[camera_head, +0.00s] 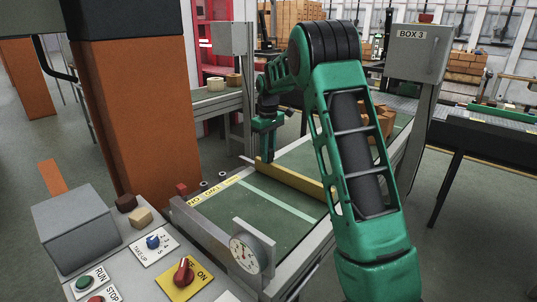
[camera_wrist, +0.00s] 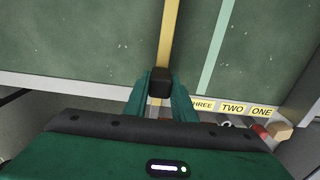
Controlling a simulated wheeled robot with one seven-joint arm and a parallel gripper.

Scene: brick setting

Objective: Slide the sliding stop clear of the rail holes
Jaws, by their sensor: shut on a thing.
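The sliding stop is a yellow bar (camera_head: 295,179) lying across the green belt; it also shows in the wrist view (camera_wrist: 171,38). A black block (camera_wrist: 159,84) is at its near end. My gripper (camera_wrist: 160,92) is shut on this black block, with a green finger on each side; in the head view my gripper (camera_head: 264,152) is at the bar's far-left end. The rail along the belt's edge carries yellow labels, with ONE (camera_wrist: 262,111), TWO (camera_wrist: 232,107) and a partly hidden THREE (camera_wrist: 203,104). The stop is left of THREE in the wrist view. The rail holes cannot be made out.
A pale green line (camera_head: 277,199) crosses the belt. A round gauge (camera_head: 251,253) stands at the belt's near end. A control panel (camera_head: 140,262) with knobs is at the lower left, beside an orange column (camera_head: 139,110). A grey BOX 3 (camera_head: 412,52) stands at the right.

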